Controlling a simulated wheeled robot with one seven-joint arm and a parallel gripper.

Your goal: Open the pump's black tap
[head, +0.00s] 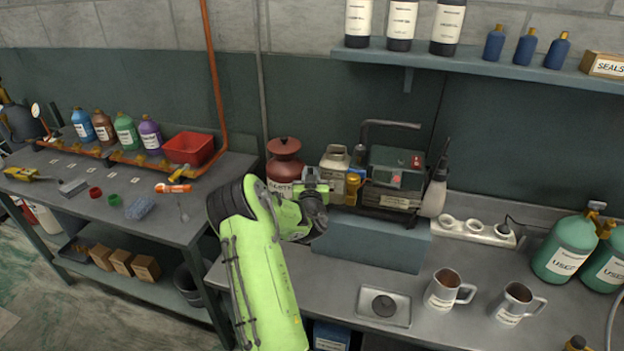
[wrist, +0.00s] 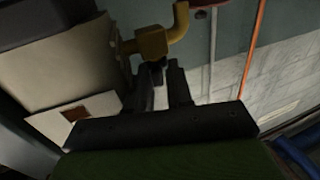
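The pump (head: 395,175) is a dark green and grey box on a blue-grey block on the right bench. A yellow-brass fitting (head: 353,184) sits at its left side; in the wrist view it is a brass block with a bent pipe (wrist: 152,43). A small black piece, apparently the black tap (wrist: 157,72), shows below the brass block. My gripper (head: 330,187) reaches in from the left beside the fitting. In the wrist view my gripper (wrist: 161,84) has its fingers apart, with the black piece near or between the tips. Contact cannot be told.
A red-brown jug (head: 284,162) and a cream can (head: 335,160) stand close around my gripper. A white spray bottle (head: 436,190) is right of the pump. Two mugs (head: 443,290) (head: 513,302) and a square plate (head: 383,306) occupy the front bench.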

